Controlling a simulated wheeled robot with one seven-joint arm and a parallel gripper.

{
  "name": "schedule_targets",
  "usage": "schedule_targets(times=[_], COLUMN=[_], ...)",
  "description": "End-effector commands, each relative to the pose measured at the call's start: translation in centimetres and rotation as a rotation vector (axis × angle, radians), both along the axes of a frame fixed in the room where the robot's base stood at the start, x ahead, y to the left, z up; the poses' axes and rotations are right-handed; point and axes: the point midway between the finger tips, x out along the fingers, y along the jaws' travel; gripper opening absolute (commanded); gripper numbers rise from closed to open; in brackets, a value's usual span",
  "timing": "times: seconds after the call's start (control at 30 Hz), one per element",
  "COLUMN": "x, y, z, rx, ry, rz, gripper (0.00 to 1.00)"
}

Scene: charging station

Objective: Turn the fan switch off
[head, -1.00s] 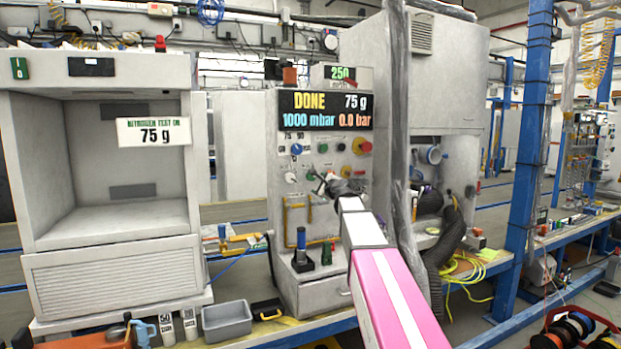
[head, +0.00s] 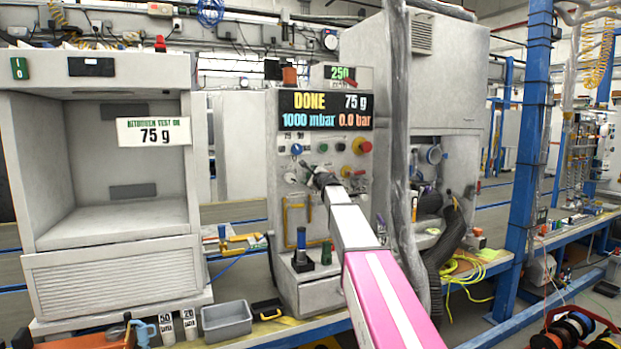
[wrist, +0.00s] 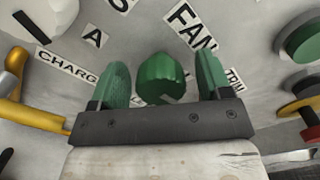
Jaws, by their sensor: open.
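The fan switch appears to be the green knob (wrist: 162,79) on the grey panel, close to a "FAN" label (wrist: 190,26) in the wrist view. My gripper (wrist: 163,84) is open, with its two green fingers on either side of the knob. Small gaps show between the knob and each finger, so it is not clamped. In the head view my gripper (head: 318,177) is at the control panel (head: 283,225), and it hides the switch there.
A white knob (wrist: 58,12), a yellow handle (wrist: 22,112) and a green button (wrist: 301,40) stand out from the panel around my gripper. In the head view a red knob (head: 361,146) is above right. A grey wrapped post (head: 400,130) stands right of my arm.

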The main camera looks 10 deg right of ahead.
Motion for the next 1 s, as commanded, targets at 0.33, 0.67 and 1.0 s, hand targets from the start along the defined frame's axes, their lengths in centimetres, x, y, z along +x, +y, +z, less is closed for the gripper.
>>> schedule_targets(times=[0.33,0.67,1.0], x=[0.17,0.15,0.13], y=[0.08,0.08,0.12], z=[0.00,-0.01,-0.07], rx=[0.000,-0.008,-0.146], ry=[0.000,-0.002,-0.047], rz=[0.000,0.000,0.001], gripper=[0.49,0.23,0.23])
